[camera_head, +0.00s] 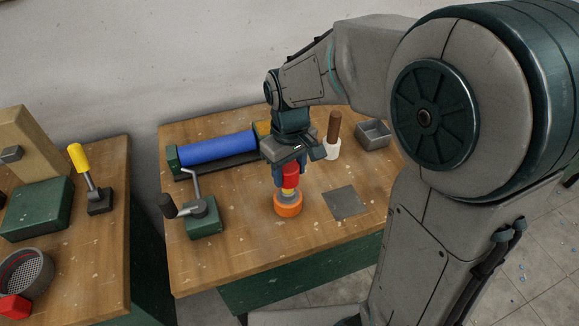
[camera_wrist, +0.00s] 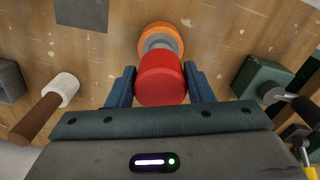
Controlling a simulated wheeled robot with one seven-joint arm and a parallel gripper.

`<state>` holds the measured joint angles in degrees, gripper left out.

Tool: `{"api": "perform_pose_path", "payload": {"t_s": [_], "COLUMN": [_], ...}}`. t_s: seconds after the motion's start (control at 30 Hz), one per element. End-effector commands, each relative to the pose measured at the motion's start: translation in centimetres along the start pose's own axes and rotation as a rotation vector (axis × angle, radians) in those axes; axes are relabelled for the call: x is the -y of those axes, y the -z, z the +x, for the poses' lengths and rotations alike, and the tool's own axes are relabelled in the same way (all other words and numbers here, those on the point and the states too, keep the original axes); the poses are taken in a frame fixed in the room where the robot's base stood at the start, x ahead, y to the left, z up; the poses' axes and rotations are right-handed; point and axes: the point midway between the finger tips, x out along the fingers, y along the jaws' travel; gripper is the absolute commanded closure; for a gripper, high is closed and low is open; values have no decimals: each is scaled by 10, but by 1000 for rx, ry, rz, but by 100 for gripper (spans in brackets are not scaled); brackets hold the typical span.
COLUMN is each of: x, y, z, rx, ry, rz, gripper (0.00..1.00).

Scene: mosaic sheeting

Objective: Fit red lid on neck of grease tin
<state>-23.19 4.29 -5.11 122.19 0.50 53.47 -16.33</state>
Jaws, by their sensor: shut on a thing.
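My gripper (camera_wrist: 160,87) is shut on the red lid (camera_wrist: 160,77), with a blue finger on each side of it. In the head view the red lid (camera_head: 291,171) is held low over the workbench, just above the grease tin. The grease tin (camera_head: 288,207) is an orange round tin with a grey top and a yellowish part showing between it and the lid. In the wrist view the orange tin (camera_wrist: 155,29) lies just beyond the lid, which hides part of its grey top. I cannot tell whether lid and neck touch.
A blue roller (camera_head: 217,149) lies behind. A green crank device (camera_head: 203,217) stands left of the tin. A grey square plate (camera_head: 345,202), a brown-handled white tool (camera_head: 333,137) and a grey box (camera_head: 373,134) are to the right. The bench front is clear.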

Motion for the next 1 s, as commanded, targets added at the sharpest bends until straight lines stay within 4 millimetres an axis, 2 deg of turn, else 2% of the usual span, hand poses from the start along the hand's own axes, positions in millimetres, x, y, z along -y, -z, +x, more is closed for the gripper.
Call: {"api": "perform_pose_path", "payload": {"t_s": [0.03,0.23,1.0], "x": [0,0,1], "y": [0,0,0], "z": [9,21,22], "rx": [1,1,1], "ry": [0,0,0], "rz": [0,0,-1], "gripper": [78,78,78]}}
